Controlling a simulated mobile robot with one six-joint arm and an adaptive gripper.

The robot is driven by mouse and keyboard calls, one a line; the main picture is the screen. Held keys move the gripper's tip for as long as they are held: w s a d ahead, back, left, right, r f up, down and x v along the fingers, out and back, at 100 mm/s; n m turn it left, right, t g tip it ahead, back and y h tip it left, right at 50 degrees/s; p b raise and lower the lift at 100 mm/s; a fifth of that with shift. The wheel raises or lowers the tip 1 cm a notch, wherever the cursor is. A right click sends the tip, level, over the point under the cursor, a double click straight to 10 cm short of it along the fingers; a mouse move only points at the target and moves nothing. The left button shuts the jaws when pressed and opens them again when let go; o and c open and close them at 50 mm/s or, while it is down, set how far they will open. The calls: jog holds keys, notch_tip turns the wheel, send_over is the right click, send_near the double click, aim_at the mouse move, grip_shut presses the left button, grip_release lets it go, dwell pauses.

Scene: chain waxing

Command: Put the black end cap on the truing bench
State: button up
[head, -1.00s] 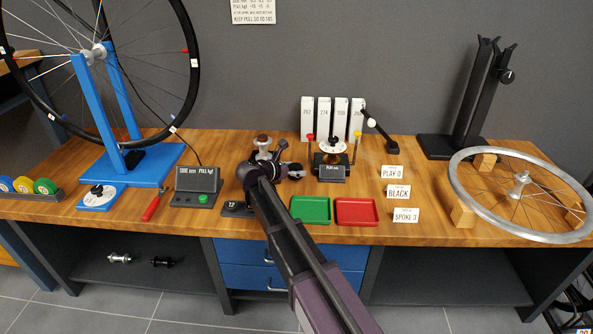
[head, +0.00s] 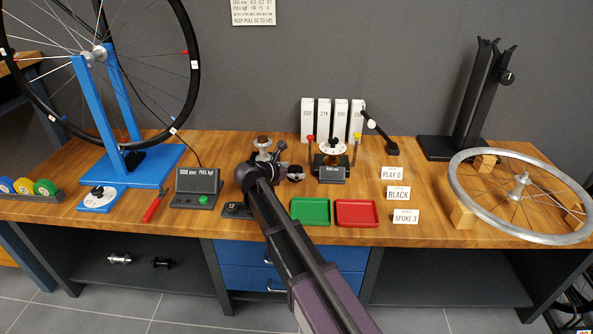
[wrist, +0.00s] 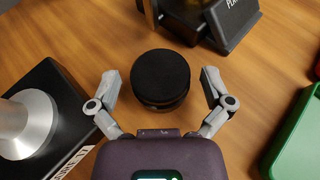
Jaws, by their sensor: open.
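A round black cap (wrist: 160,75), apparently the black end cap, sits on the wooden bench top in the wrist view, between my gripper's two spread fingers. In the head view it shows as a small dark round piece (head: 295,173) right of my wrist. My gripper (wrist: 160,88) is open, with a finger on each side of the cap and a visible gap to both. The wooden bench (head: 430,226) carries the blue truing stand (head: 118,170) with a spoked wheel at the left. The head view hides most of my fingers behind the wrist.
A dial device (head: 332,160) stands just beyond the cap. A dark-based metal post (wrist: 30,120) is close on the left in the wrist view. Green (head: 310,211) and red (head: 356,212) trays lie in front. A loose wheel (head: 475,215) lies at right.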

jog(key=p+v, duration=0.3)
jog(key=v, duration=0.7)
jog(key=shift+r+p, duration=0.1)
jog(key=shift+p, duration=0.25)
jog(key=shift+s+a+r, duration=0.2)
jog(key=shift+s+a, duration=0.25)
dwell(0.8)
